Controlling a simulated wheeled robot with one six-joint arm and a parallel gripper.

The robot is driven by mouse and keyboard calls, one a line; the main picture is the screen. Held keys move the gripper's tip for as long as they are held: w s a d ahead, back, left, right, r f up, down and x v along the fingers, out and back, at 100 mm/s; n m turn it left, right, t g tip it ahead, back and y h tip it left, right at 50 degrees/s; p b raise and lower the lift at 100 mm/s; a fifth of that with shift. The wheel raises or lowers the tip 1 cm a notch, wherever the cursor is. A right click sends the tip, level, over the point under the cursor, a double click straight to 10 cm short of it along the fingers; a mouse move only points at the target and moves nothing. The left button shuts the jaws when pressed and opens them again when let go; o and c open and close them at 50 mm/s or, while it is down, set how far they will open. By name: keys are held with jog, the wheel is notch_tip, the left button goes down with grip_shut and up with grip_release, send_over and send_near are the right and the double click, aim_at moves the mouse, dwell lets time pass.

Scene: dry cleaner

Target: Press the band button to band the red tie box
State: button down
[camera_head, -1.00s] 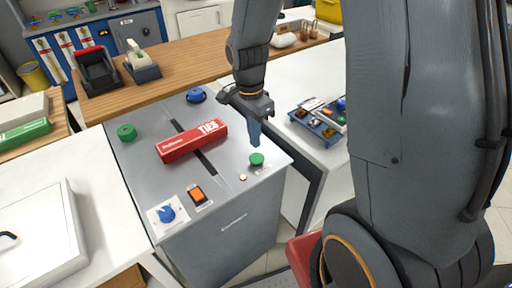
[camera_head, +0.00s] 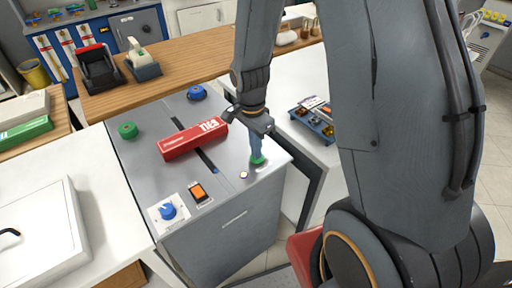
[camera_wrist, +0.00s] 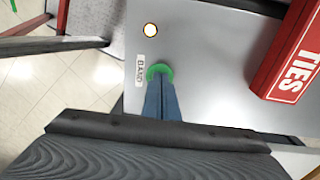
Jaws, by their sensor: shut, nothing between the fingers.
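The red tie box (camera_head: 190,139) lies across the dark slot on the grey banding machine's (camera_head: 229,183) top; its "TIES" end shows in the wrist view (camera_wrist: 292,62). The green band button (camera_head: 257,161) is at the machine's front right. It also shows in the wrist view (camera_wrist: 159,70), beside a "BAND" label (camera_wrist: 140,73). My gripper (camera_head: 257,155) is shut and empty, pointing down at the green button. Its blue fingertips (camera_wrist: 161,84) cover part of the button and appear to be on it; how far it is pressed I cannot tell.
A small lit lamp (camera_wrist: 150,30) is near the button. An orange switch (camera_head: 198,192), a blue knob (camera_head: 168,211), a green knob (camera_head: 127,130) and a blue knob (camera_head: 197,93) are on the machine. A tray of small items (camera_head: 313,122) stands to the right.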

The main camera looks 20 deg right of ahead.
jog(key=shift+s+f, duration=0.15)
jog(key=shift+f, duration=0.45)
jog(key=shift+s, duration=0.3)
jog(key=shift+w+r+p, duration=0.35)
jog(key=shift+r+p, duration=0.15)
jog(key=shift+r, duration=0.05)
notch_tip(320, 180, up, 14)
jog(key=shift+w+a, duration=0.35)
jog(key=shift+w, duration=0.05)
